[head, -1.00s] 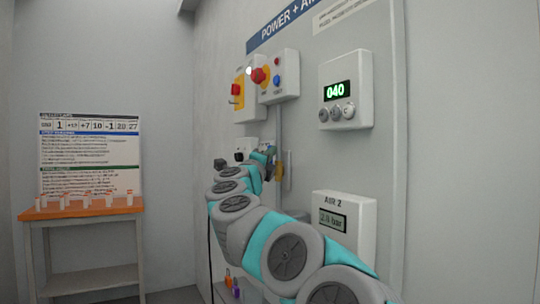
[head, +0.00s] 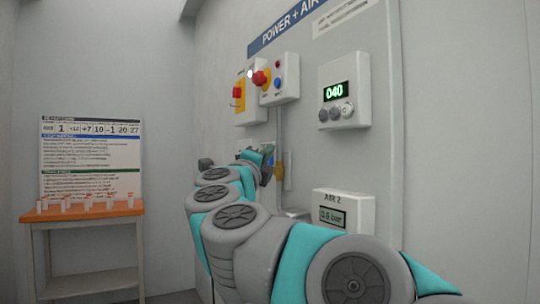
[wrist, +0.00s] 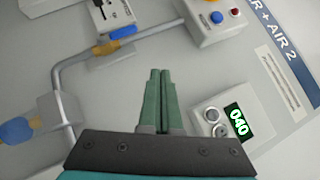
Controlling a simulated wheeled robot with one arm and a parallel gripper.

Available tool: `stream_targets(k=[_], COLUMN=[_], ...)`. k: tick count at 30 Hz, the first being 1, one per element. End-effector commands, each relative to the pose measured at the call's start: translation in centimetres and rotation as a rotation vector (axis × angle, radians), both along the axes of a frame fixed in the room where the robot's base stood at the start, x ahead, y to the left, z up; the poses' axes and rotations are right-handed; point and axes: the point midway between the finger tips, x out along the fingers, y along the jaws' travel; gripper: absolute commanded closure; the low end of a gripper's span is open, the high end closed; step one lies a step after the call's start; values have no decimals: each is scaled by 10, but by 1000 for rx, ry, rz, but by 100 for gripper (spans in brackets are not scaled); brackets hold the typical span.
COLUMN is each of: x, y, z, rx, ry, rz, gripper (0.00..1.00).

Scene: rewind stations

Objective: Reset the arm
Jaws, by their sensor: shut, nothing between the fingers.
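My arm reaches from the lower right across the head view toward the wall panel, and my gripper (head: 266,158) is small and partly hidden there. In the wrist view the two green fingers of my gripper (wrist: 158,72) are together with nothing between them. They point along the panel face, apart from the blue valve handle (wrist: 123,32) and the grey pipe (wrist: 75,62). The control box with a red button (head: 261,77) and blue button is above the gripper in the head view. The box with a green 040 display (head: 335,91) is to its right.
A yellow-and-red switch (head: 238,92) is left of the button box. An orange-topped table (head: 85,213) with several small white items stands at the left, below a text board (head: 90,150).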

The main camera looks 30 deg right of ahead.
Motion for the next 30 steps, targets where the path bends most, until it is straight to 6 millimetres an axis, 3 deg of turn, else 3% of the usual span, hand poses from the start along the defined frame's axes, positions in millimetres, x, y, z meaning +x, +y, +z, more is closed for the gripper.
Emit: stream_targets(k=[12,16,20,23,26,30], x=[1,7,19,25,24,12], y=[1,21,75,131,185,247], z=[0,6,9,-2,-31,-101], rx=[-4,-69,-240,-417,-594,-831], ry=[3,23,91,179,290,483], rz=[5,67,224,373,519,713], gripper=[100,100,100,100,100,100])
